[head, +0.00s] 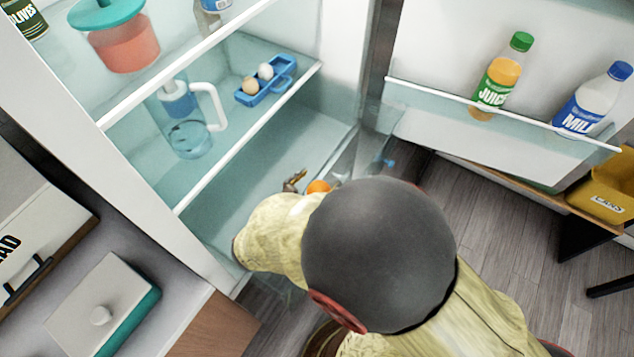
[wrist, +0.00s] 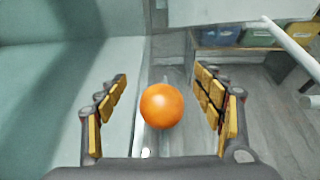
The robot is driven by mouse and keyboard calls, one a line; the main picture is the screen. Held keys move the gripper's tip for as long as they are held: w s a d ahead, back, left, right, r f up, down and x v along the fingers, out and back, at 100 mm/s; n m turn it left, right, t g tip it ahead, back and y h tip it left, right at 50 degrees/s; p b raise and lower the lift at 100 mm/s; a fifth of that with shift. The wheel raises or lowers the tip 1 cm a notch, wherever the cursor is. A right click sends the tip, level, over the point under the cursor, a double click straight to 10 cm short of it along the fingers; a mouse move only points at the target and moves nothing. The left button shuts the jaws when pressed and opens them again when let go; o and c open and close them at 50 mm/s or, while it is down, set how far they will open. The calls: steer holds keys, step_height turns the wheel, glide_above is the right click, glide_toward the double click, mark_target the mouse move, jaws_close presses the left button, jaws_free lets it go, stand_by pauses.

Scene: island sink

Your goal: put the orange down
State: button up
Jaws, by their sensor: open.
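The orange (wrist: 162,106) is a bright round fruit between the two fingers of my gripper (wrist: 160,108) in the wrist view. The fingers stand apart, with a gap on each side of the orange, so the gripper is open around it. In the head view a small part of the orange (head: 318,187) shows past my arm, low in the open fridge by its front edge. My arm hides most of the gripper there; one finger (head: 293,181) shows just left of the orange. What the orange rests on cannot be clearly told.
A fridge shelf above holds a blue egg tray (head: 266,82) and a clear pitcher (head: 188,128). The open door at right holds a juice bottle (head: 500,76) and a milk bottle (head: 594,100). The fridge's lower floor (head: 238,205) is bare to the left.

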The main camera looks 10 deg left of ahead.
steer(key=shift+r, duration=0.1)
steer(key=shift+r, duration=0.3)
steer(key=p+v, duration=0.5)
steer(key=v, duration=0.7)
steer(key=shift+r, duration=0.2)
